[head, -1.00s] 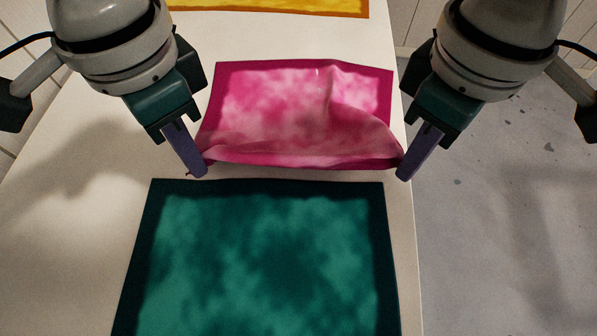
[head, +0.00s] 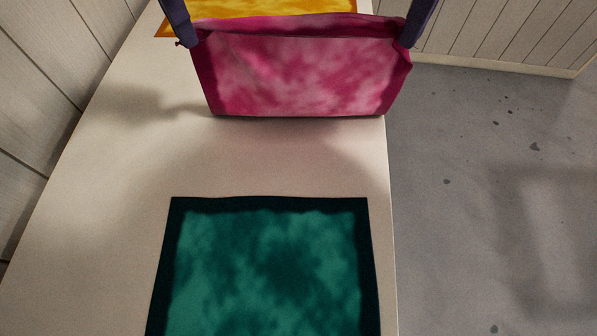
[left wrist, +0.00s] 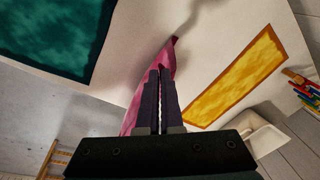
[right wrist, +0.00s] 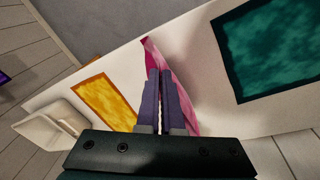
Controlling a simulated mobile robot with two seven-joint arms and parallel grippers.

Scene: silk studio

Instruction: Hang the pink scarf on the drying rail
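The pink scarf (head: 305,80) hangs spread between my two grippers in the head view, its darker border along the top and sides. Its lower edge is at or near the table surface. My left gripper (head: 192,42) is shut on its upper left corner, and a small tip of cloth pokes out there. My right gripper (head: 408,42) is shut on its upper right corner. The scarf also shows at the fingers in the left wrist view (left wrist: 168,58) and in the right wrist view (right wrist: 184,82). The drying rail is not clearly seen; a wooden rack (left wrist: 48,160) shows at the lower left of the left wrist view.
A teal scarf (head: 270,265) lies flat on the white table (head: 130,180). A yellow scarf (head: 260,8) lies behind the pink one. A white basin (right wrist: 50,120) is beyond the yellow scarf. Bare floor (head: 490,200) is right of the table.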

